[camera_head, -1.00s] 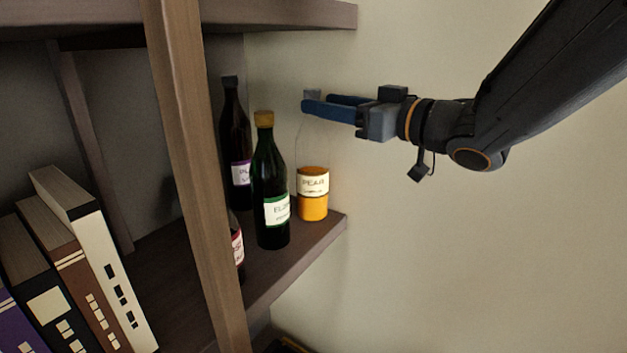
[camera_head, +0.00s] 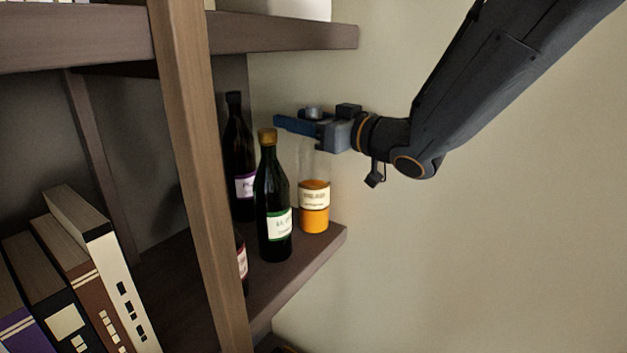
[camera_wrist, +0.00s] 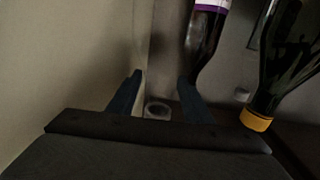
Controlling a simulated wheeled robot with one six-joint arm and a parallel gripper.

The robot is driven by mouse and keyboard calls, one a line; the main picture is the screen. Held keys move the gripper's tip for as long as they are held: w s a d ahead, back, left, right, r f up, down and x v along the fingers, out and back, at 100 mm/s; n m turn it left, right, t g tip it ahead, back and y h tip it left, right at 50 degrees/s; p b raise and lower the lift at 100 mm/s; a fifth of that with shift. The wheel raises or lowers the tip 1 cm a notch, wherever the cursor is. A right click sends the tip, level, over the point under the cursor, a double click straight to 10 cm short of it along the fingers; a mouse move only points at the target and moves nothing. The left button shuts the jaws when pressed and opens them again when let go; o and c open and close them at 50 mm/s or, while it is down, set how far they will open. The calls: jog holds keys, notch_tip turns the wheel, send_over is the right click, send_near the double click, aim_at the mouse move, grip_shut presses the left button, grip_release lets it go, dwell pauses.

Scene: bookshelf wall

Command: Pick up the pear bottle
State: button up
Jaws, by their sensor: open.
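The pear bottle (camera_head: 314,207) is clear glass with orange liquid and a cream label. It stands upright on the shelf's right end in the head view. Its grey cap (camera_head: 314,113) shows at the top, level with my gripper (camera_head: 284,119). In the wrist view the cap (camera_wrist: 158,109) lies between the two blue fingers of my gripper (camera_wrist: 160,76), near the palm. The jaws are open around the bottle's top, with a gap visible beside the cap. Whether a finger touches it on the far side is unclear.
A green bottle with a gold cap (camera_head: 273,205) stands close left of the pear bottle. A dark purple-labelled bottle (camera_head: 239,165) stands behind. A wooden post (camera_head: 185,150) and upper shelf (camera_head: 280,33) bound the space. The right is open before the wall.

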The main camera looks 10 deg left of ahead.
grip_shut()
dwell(1.4)
